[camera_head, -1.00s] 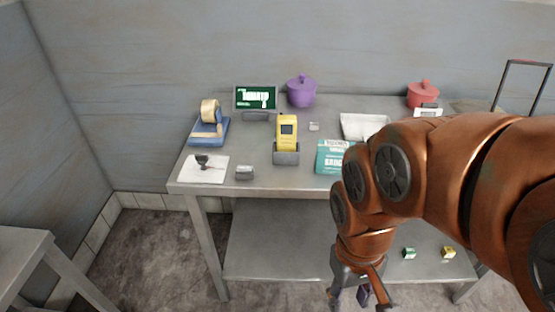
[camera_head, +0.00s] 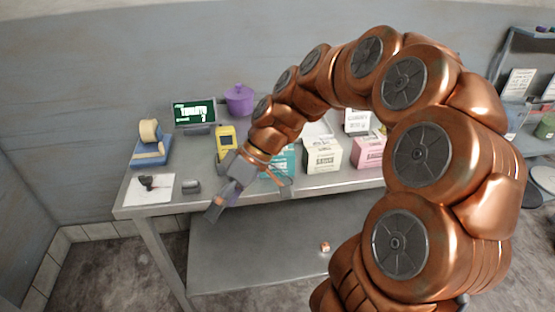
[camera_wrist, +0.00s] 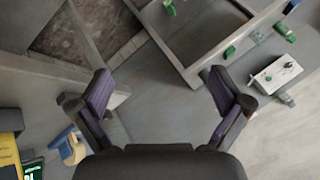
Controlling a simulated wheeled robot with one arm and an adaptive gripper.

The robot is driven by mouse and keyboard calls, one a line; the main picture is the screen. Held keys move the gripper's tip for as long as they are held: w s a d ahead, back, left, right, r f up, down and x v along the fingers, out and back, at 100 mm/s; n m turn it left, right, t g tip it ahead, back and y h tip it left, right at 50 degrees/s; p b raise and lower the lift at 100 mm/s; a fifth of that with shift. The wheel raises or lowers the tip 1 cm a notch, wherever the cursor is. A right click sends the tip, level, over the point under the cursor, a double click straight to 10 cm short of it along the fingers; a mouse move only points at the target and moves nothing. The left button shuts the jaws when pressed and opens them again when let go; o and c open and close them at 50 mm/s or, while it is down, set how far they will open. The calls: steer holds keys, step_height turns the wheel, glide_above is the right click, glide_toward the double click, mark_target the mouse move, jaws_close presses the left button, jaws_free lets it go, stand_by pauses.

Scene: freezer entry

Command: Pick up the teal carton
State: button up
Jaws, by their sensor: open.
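The teal carton (camera_head: 287,161) stands on the metal table in the head view, partly hidden behind my arm and gripper. A cream carton stands to its right. My gripper (camera_head: 243,192) is open and empty near the table's front edge, in front and to the left of the teal carton. The wrist view shows both spread fingers (camera_wrist: 160,95) with nothing between them. I do not see the teal carton in the wrist view.
The cream carton (camera_head: 323,155) and a pink carton (camera_head: 369,152) stand right of the teal one. A yellow device (camera_head: 226,139), a blue tape dispenser (camera_head: 151,152) and a purple pot (camera_head: 239,98) are to the left. The lower shelf (camera_head: 240,250) is mostly bare.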

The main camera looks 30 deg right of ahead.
steer(key=w+d+t+y, duration=0.2)
steer(key=w+d, duration=0.3)
steer(key=w, duration=0.1)
steer(key=n+t+p, duration=0.1)
steer(key=t, duration=0.4)
glide_above(294, 153)
steer(key=s+a, duration=0.2)
steer(key=a, duration=0.7)
steer(key=f, duration=0.1)
steer(key=shift+w+d+f+t+p, duration=0.4)
steer(key=shift+d+f, duration=0.3)
steer(key=shift+d, duration=0.8)
steer(key=shift+w+d+f+t+p, duration=0.35)
steer(key=shift+d+f+t+p, duration=0.25)
steer(key=shift+d, duration=0.9)
steer(key=shift+w+d+f+t+p, duration=0.4)
steer(key=shift+d+f, duration=0.35)
steer(key=shift+d, duration=0.75)
steer(key=shift+f+p+x, duration=0.1)
steer(key=shift+p+x, duration=0.45)
steer(key=shift+x, duration=0.55)
steer(key=shift+f+p+x, duration=0.15)
steer(key=shift+p+x, duration=0.35)
steer(key=shift+x, duration=0.6)
steer(key=shift+d, duration=0.15)
steer(key=shift+c, duration=0.2)
steer(key=c, duration=1.4)
